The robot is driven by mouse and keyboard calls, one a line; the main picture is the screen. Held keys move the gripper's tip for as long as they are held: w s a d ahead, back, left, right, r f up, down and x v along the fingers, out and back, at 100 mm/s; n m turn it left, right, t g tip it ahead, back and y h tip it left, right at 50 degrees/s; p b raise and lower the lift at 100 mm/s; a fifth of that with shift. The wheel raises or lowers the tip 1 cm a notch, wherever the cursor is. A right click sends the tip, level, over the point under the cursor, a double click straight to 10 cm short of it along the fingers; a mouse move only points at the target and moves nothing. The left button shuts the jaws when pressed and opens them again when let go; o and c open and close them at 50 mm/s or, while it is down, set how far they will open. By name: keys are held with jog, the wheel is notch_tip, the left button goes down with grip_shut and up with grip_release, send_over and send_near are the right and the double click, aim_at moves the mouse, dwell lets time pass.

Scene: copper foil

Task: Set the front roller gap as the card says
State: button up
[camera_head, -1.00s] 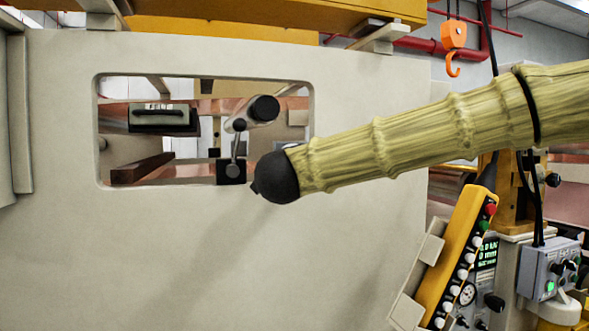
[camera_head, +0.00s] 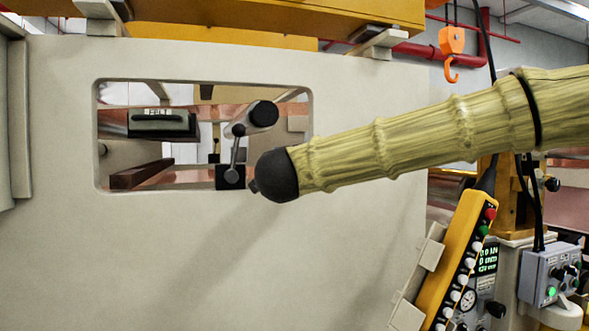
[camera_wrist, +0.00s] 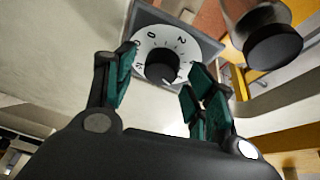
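In the wrist view, a white round dial (camera_wrist: 150,43) with black numerals sits on a grey square plate, with a black knob (camera_wrist: 161,67) at its centre. My gripper (camera_wrist: 166,60) is open, its two green-padded fingers on either side of the knob as seen in this view. I cannot tell whether they touch it. In the head view, a cream machine panel (camera_head: 200,260) has a window with a crank-like lever (camera_head: 236,152) and a black cylinder (camera_head: 264,114) inside. I cannot identify a card.
A black cylinder (camera_wrist: 272,46) stands close at the upper right of the wrist view. A yellow button pendant (camera_head: 458,255) and a grey control box (camera_head: 548,275) are at lower right of the head view. An orange hook (camera_head: 452,52) hangs above.

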jog(key=shift+s+a, duration=0.1)
jog(key=shift+a, duration=0.05)
jog(key=s, duration=1.2)
jog(key=shift+a, duration=0.45)
jog(key=shift+w+r, duration=0.1)
